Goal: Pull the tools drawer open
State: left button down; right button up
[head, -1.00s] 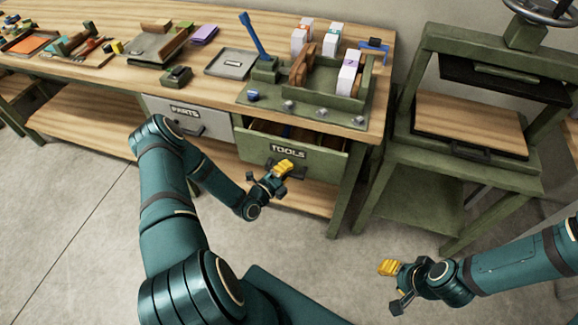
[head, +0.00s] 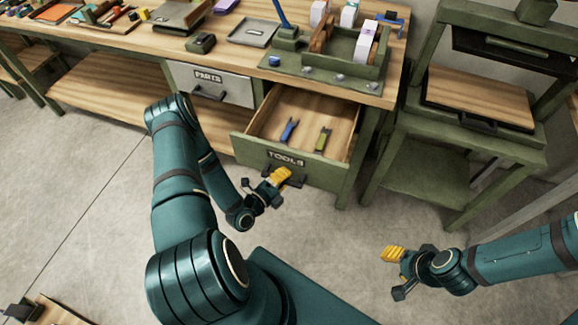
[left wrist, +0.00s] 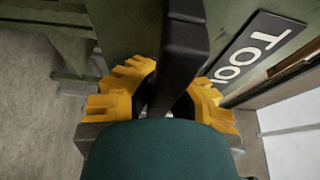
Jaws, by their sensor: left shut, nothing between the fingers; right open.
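The tools drawer (head: 331,174), with a green front and a black TOOLS label (head: 286,159), stands well open under the bench. Inside it lie a blue-handled tool (head: 288,131) and a green-handled tool (head: 323,140). My left gripper (head: 279,177), with yellow fingers, is shut at the drawer's front, below the label. In the left wrist view the black handle (left wrist: 184,50) runs up between the yellow fingers; its contact with them is hard to tell. My right gripper (head: 398,270) is open and empty over the floor at the right, away from the drawer.
The closed grey parts drawer (head: 213,86) is left of the tools drawer. The wooden bench top (head: 231,59) holds trays and a green fixture (head: 345,78). A green press stand (head: 437,150) stands to the right. The floor before the drawer is clear.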

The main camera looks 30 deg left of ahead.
pick_arm(q)
jog(key=shift+s, duration=0.35)
jog(key=c, duration=0.9)
grip_release()
jog(key=shift+c, duration=0.2)
jog(key=s+a, duration=0.1)
jog(key=s, duration=1.1)
jog(key=shift+a, duration=0.4)
